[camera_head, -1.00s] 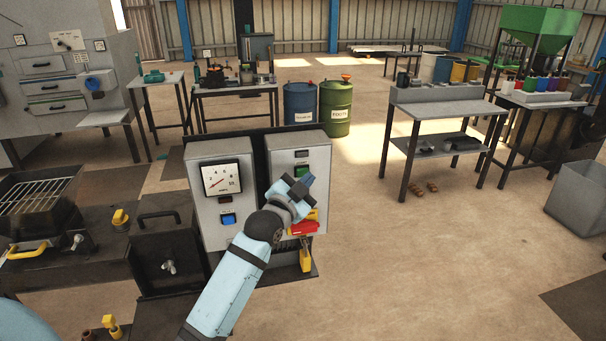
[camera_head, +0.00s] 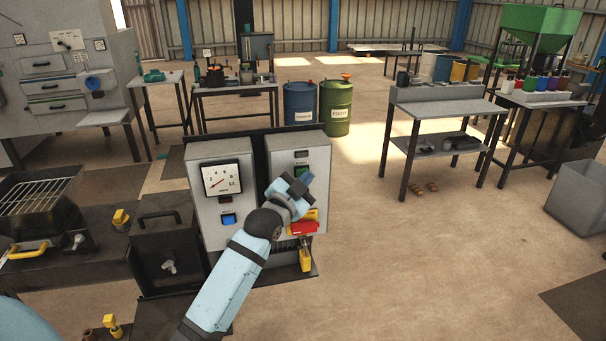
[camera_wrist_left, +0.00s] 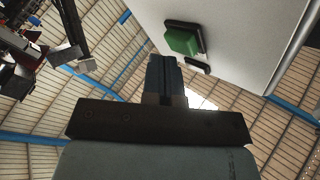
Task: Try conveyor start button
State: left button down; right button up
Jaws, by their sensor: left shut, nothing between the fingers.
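The conveyor start button looks to be the green button (camera_head: 301,171) on the right grey control box (camera_head: 318,160); its label is too small to read. It also shows in the left wrist view as a green block (camera_wrist_left: 184,41) on a dark base on the pale panel. My left gripper (camera_head: 299,183) is just below and in front of the green button in the head view, partly covering the box. Its fingers (camera_wrist_left: 166,72) are shut and empty, close to the button; I cannot tell whether they touch it. My right gripper is not in view.
The left control box (camera_head: 222,213) carries a gauge (camera_head: 221,179) and a blue button (camera_head: 228,218). A grill (camera_head: 32,195) stands at left.

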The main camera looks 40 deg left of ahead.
pick_arm(q)
jog(key=shift+w+a, duration=0.3)
jog(key=shift+a, duration=0.05)
dwell(0.5)
jog(key=shift+s, duration=0.1)
jog(key=shift+s+d+p, duration=0.5)
jog(key=shift+d+p, duration=0.05)
jog(key=shift+d, duration=0.1)
jog(key=s+d+p, duration=0.1)
jog(key=s+d, duration=0.2)
jog(key=shift+s+d+p, duration=0.15)
jog(key=shift+d+p, duration=0.2)
jog(key=shift+d, duration=0.05)
dwell(0.9)
